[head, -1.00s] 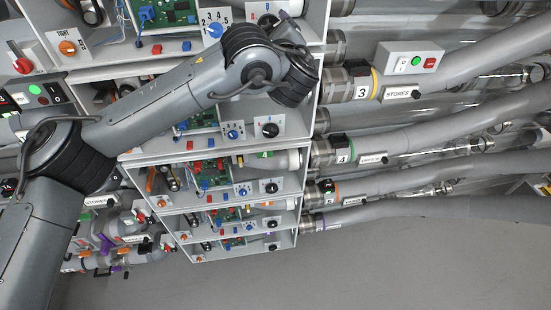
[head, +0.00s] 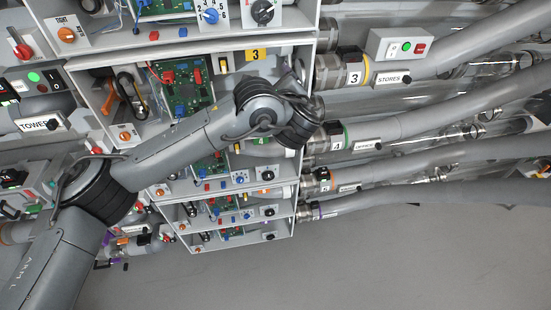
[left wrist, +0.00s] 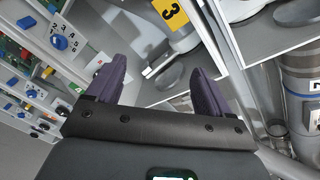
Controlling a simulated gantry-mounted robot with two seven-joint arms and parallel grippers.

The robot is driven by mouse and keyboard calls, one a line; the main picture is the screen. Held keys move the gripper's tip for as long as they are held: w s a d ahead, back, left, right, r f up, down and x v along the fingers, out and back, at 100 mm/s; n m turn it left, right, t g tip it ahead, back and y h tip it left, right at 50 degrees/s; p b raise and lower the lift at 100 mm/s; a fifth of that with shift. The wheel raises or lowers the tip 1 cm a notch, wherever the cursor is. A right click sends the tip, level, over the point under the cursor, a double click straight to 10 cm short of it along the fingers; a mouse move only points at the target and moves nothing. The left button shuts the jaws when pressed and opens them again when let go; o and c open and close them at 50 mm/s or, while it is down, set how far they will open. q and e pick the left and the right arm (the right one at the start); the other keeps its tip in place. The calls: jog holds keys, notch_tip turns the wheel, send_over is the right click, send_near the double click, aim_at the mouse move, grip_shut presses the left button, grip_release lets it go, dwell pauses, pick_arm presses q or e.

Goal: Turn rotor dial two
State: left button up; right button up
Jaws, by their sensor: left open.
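I cannot tell which one is rotor dial two. My left arm crosses the bay below, marked with a yellow 3 label (head: 257,55). My left gripper (left wrist: 158,72) shows in the left wrist view with two purple fingers spread apart and nothing between them. Beyond the fingers are a grey shelf edge and the yellow 3 label (left wrist: 169,12). Blue knobs (left wrist: 60,42) lie to the left there. My right gripper is not in view.
Grey pipes run off to the right, with a STORES sign (head: 392,79) and a button box (head: 405,47) on the upper one. Shelf edges and circuit boards (head: 182,88) crowd the bays. Bare floor (head: 400,255) lies at the lower right.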

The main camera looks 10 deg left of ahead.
pick_arm(q)
jog(key=s+f+g+h, duration=0.1)
jog(key=s+f, duration=0.1)
jog(key=f, duration=0.8)
jog(key=s+d+f+g+h, duration=0.1)
jog(key=s+f+g, duration=0.1)
jog(key=f, duration=0.8)
jog(key=shift+s+d+f+g, duration=0.2)
jog(key=shift+s+d+g, duration=0.1)
jog(key=shift+s, duration=0.4)
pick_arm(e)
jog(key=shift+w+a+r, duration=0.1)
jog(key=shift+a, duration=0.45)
